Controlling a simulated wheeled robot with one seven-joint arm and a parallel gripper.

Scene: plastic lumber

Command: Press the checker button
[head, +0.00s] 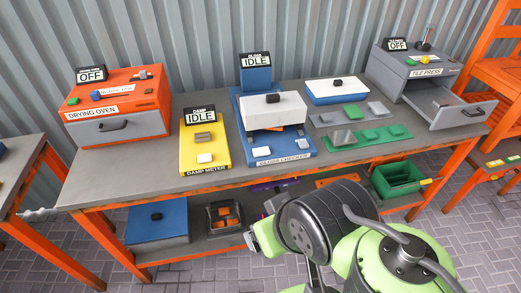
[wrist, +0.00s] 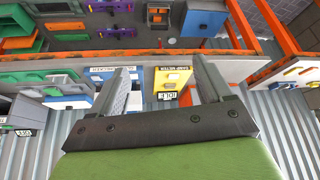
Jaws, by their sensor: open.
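The gloss checker is a blue machine (head: 238,103) in the middle of the bench, with a raised screen (head: 255,58) reading IDLE. A white cover block (head: 272,110) with a black knob sits on it. A small pale button (head: 281,153) shows near its front edge, above the label. In the wrist view, upside down, a blue part of the checker (wrist: 149,82) shows between my fingers; the left finger hides some of it. My gripper (wrist: 163,72) is open and empty, apart from the bench things. In the head view my arm fills the lower right; the fingers cannot be made out.
The yellow damp meter (head: 190,165) stands left of the checker, the drying oven (head: 118,95) further left. Right are a blue tray with a white lid (head: 336,90), grey and green tiles (head: 372,135) and the tile press (head: 415,75) with its drawer (head: 450,103) out.

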